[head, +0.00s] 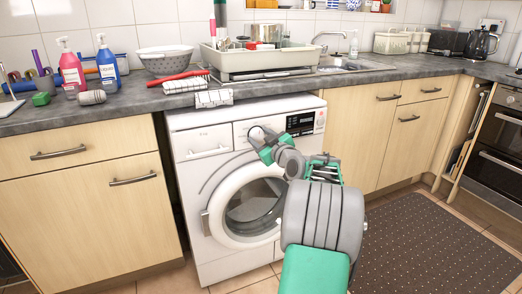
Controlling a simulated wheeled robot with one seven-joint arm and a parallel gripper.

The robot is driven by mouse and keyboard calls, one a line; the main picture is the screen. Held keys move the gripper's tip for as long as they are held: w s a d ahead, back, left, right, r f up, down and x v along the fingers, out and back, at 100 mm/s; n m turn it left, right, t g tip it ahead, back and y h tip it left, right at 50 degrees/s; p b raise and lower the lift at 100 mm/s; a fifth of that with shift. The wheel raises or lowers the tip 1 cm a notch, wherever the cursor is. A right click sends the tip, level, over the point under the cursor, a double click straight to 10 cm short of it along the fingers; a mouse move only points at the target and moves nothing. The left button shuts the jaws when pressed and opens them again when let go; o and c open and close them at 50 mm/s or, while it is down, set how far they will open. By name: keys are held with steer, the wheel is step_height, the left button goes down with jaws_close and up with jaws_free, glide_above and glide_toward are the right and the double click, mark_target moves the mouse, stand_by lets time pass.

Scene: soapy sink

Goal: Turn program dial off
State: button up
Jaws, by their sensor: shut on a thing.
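A white washing machine (193,149) with a round glass door stands under the counter. Its program dial (256,133) is a round knob on the upper front panel, left of the dark display (300,124). My gripper (261,141), green and grey, reaches the panel from the lower right. Its fingers are shut on the dial, which is partly hidden by them. The dial's pointer and markings are too small to read. The machine's door appears closed.
My arm crosses in front of the machine's right side. The counter (130,116) above holds a dish rack (262,62), a colander (165,60), a red brush (180,77) and spray bottles (107,65). A dark mat (430,245) lies on the floor at right.

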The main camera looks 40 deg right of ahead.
steer(key=shift+n+b, duration=0.9)
steer(key=shift+b, duration=0.2)
steer(key=o, duration=1.4)
steer(key=shift+c, duration=0.2)
steer(key=p+v, duration=0.1)
steer(key=v, duration=0.6)
steer(key=shift+s+p, duration=0.35)
steer(key=shift+s, duration=0.05)
